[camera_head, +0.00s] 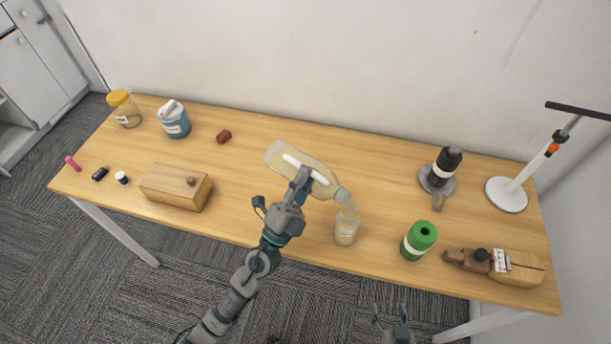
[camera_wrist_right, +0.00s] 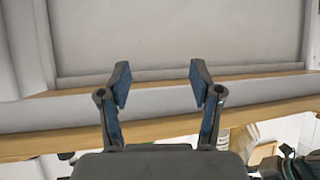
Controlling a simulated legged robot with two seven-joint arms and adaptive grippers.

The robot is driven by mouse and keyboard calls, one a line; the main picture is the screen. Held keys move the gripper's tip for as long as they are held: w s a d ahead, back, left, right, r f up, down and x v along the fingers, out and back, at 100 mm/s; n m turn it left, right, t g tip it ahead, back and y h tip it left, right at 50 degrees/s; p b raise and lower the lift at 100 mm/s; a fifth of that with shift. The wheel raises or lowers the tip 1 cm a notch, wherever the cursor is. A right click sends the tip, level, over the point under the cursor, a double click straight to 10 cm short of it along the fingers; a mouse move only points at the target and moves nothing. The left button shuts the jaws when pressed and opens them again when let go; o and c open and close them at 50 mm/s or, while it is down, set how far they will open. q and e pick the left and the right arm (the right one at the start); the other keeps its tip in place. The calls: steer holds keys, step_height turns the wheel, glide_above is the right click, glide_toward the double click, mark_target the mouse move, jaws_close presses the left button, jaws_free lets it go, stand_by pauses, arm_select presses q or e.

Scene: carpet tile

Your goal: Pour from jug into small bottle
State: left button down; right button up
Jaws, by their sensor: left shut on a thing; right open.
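The jug (camera_head: 284,157) is a large pale yellowish translucent container, tilted steeply with its mouth down to the right. My left gripper (camera_head: 301,184) is shut on it and holds it above the table. The small bottle (camera_head: 346,230) stands upright on the table near the front edge, and the jug's mouth is just above the bottle's neck. Whether liquid is flowing cannot be told. My right gripper (camera_head: 391,315) is open and empty in front of the table's front edge. It also shows open in the right wrist view (camera_wrist_right: 158,85).
The table (camera_head: 390,170) holds a wooden box (camera_head: 176,187), blue tub (camera_head: 174,122) and yellow-lidded jar (camera_head: 124,108) at left. A green can (camera_head: 418,241), dark bottle (camera_head: 445,166), wooden block (camera_head: 516,268) and lamp stand (camera_head: 507,194) are at right. Free room lies behind the small bottle.

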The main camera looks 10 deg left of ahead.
steer(key=shift+w+a+r+t+b, duration=0.2)
steer(key=shift+w+r+t, duration=0.2)
steer(key=shift+r+t, duration=0.05)
steer(key=shift+w+a+r+t+b, duration=0.2)
steer(key=shift+w+r+t, duration=0.15)
steer(key=shift+r+t, duration=0.1)
stand_by(1.9)
steer(key=shift+w+a+r+t+y+b, duration=0.2)
steer(key=shift+w+r+t+y, duration=0.15)
steer(key=shift+r+t, duration=0.15)
steer(key=shift+w+a+r+t+y+b, duration=0.1)
steer(key=shift+w+r+t+y+b, duration=0.1)
steer(key=shift+w+r+t+y, duration=0.25)
stand_by(2.3)
steer(key=shift+s+d+r+h, duration=0.1)
steer(key=shift+s+h, duration=0.1)
steer(key=shift+h, duration=0.2)
stand_by(0.4)
